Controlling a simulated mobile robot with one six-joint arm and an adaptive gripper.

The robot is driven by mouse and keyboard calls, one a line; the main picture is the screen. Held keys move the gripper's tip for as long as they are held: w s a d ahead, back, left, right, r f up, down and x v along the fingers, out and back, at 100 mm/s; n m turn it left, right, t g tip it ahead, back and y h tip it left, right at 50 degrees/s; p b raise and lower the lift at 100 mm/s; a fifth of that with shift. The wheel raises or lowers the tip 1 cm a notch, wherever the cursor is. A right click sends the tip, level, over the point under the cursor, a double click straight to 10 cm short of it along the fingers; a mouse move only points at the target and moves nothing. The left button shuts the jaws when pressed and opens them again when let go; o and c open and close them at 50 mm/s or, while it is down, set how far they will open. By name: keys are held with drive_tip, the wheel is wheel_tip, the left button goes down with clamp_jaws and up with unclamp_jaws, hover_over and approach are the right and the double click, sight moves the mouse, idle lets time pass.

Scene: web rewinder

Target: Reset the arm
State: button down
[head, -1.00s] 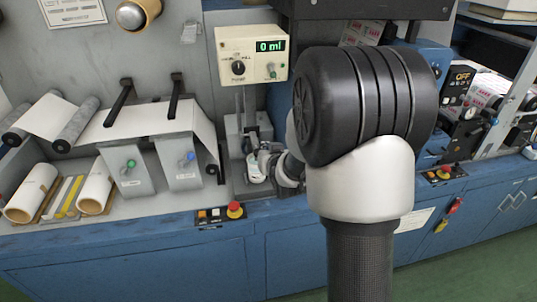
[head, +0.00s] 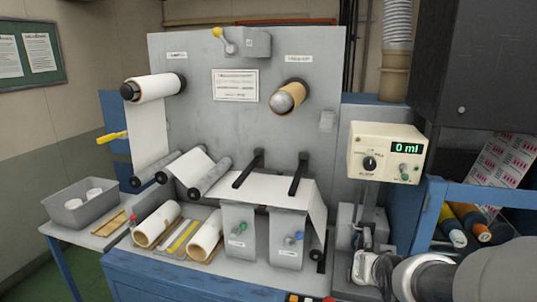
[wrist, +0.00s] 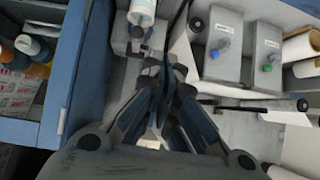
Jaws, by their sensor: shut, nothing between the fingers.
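My gripper (wrist: 166,72) is shut and empty in the wrist view, its dark fingers converging over the grey machine bed. In the head view my arm reaches in from the lower right corner, in front of the pump stand, and the fingertips cannot be made out there. A cream control box (head: 387,153) with a knob and a green display reading 0 ml stands above that spot. In the wrist view a white cylinder with a label (wrist: 143,10) is just beyond the fingertips, apart from them as far as I can tell.
Two grey boxes (head: 238,237) with green and blue knobs stand left of my arm; they also show in the wrist view (wrist: 222,48). Paper rolls (head: 157,224) lie further left. A grey tub (head: 82,205) sits far left.

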drive_tip(key=s+a+n+g, duration=0.1)
drive_tip(key=s+a, duration=0.2)
drive_tip(key=s, duration=0.5)
drive_tip(key=s+a+r+n+g+y, duration=0.1)
drive_tip(key=s+a+g, duration=0.1)
drive_tip(key=s, duration=0.7)
drive_tip(key=s+a+r+g+y, duration=0.1)
drive_tip(key=s+a+g, duration=0.1)
drive_tip(key=s+a, duration=0.3)
drive_tip(key=s, duration=0.4)
drive_tip(key=shift+s+n, duration=0.25)
drive_tip(key=shift+n, duration=0.15)
